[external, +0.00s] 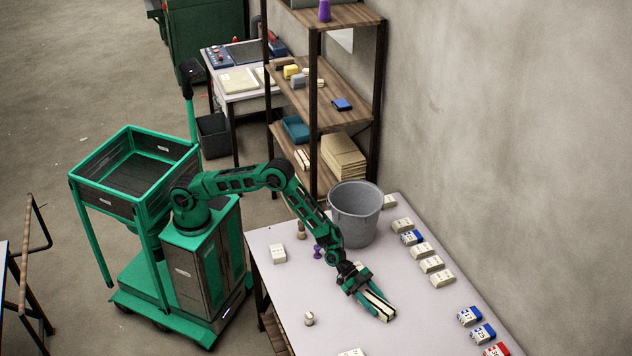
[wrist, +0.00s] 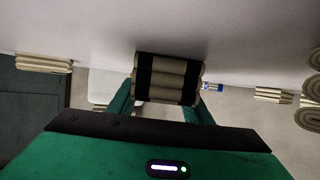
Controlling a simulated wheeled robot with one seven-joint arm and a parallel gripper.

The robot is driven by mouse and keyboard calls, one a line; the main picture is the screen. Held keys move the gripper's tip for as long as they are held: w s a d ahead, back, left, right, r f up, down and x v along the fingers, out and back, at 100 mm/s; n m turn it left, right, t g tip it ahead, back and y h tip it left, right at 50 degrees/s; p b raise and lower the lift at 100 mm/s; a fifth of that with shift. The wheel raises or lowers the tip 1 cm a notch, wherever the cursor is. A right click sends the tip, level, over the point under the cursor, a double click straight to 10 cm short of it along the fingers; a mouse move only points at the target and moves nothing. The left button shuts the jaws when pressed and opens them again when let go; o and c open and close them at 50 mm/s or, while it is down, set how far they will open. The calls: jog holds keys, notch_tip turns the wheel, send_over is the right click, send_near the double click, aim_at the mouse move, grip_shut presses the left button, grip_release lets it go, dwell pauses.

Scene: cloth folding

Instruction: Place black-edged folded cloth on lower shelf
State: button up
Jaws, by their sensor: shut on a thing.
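A folded beige cloth with black edges (wrist: 168,72) is between the two fingers of my gripper (wrist: 164,100) in the wrist view. In the external view my gripper (external: 362,286) is shut on this cloth (external: 379,306) over the middle of the white table; the gap to the tabletop cannot be told. The shelf rack stands behind the table, with a middle wooden shelf (external: 345,122) and a lower shelf (external: 322,182). The lower shelf carries a teal bin (external: 296,128) and a stack of tan folded pieces (external: 343,158). The grey bucket and my arm hide part of it.
A grey bucket (external: 355,213) stands at the table's back end, close to the rack.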

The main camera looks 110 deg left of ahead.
aim_at(377, 302)
notch_tip(377, 302, up, 10)
jog(key=shift+f, duration=0.2)
jog(key=shift+s+r, duration=0.15)
jog(key=shift+r, duration=0.2)
jog(key=s+a+r+n+t+y, duration=0.1)
jog(key=s+a+r+n+y, duration=0.2)
jog(key=s, duration=0.7)
jog(key=s+a+r+n+y, duration=0.15)
jog(key=s+a+r, duration=0.35)
jog(key=s, duration=0.5)
jog(key=shift+y, duration=0.35)
jog(key=s+f, duration=0.8)
jog(key=s, duration=0.1)
jog(key=s+f, duration=0.4)
jog(key=s, duration=0.1)
jog(key=shift+s+d+f, duration=0.1)
jog(key=shift+d+f, duration=0.1)
